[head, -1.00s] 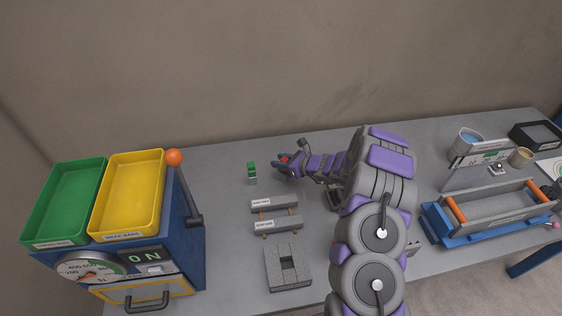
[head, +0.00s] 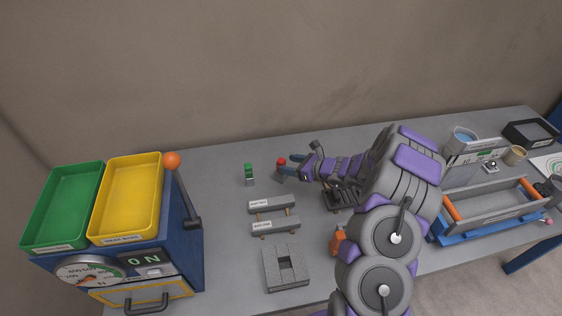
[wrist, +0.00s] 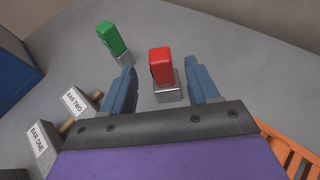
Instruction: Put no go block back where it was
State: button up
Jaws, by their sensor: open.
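The no go block, which I take to be the red-topped block with a grey base (head: 281,163), stands upright on the table beside my gripper (head: 295,164). In the wrist view the red-topped block (wrist: 161,67) is just ahead of and between the two blue fingertips (wrist: 162,75). Gaps show on both sides of it, so the gripper is open and not holding it. A similar green-topped block (head: 249,173) stands to its left; in the wrist view it is at upper left (wrist: 113,40).
Two labelled grey bars (head: 274,203) lie on the table in front of the blocks, with a grey slotted block (head: 286,250) nearer. A blue machine with green (head: 64,205) and yellow (head: 128,195) trays stands left. A blue-based fixture (head: 470,232) stands right. The table's back strip is clear.

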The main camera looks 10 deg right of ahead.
jog(key=v, duration=0.6)
jog(key=s+a+r+n+g+y, duration=0.3)
jog(key=s+a+r+n+g, duration=0.15)
jog(key=a+r+n, duration=0.5)
jog(key=s+a+r+n+g+h, duration=0.1)
jog(key=s+a+r+n+g, duration=0.15)
jog(key=s+a+r, duration=0.35)
jog(key=s+a+r+n+g, duration=0.2)
jog(key=s+a+n, duration=0.2)
jog(key=s, duration=0.4)
jog(key=s+d+r+n+g+h, duration=0.1)
jog(key=s+n+h, duration=0.2)
jog(key=s, duration=0.4)
jog(key=s+d+r+n+g+h, duration=0.15)
jog(key=s+n, duration=0.25)
jog(key=s, duration=0.4)
jog(key=s+d+n+h, duration=0.4)
jog(key=s+d+h, duration=0.3)
jog(key=s+d, duration=0.2)
jog(key=shift+s+d+r+p, duration=0.25)
jog(key=shift+s+d+p, duration=0.05)
jog(key=shift+s, duration=0.8)
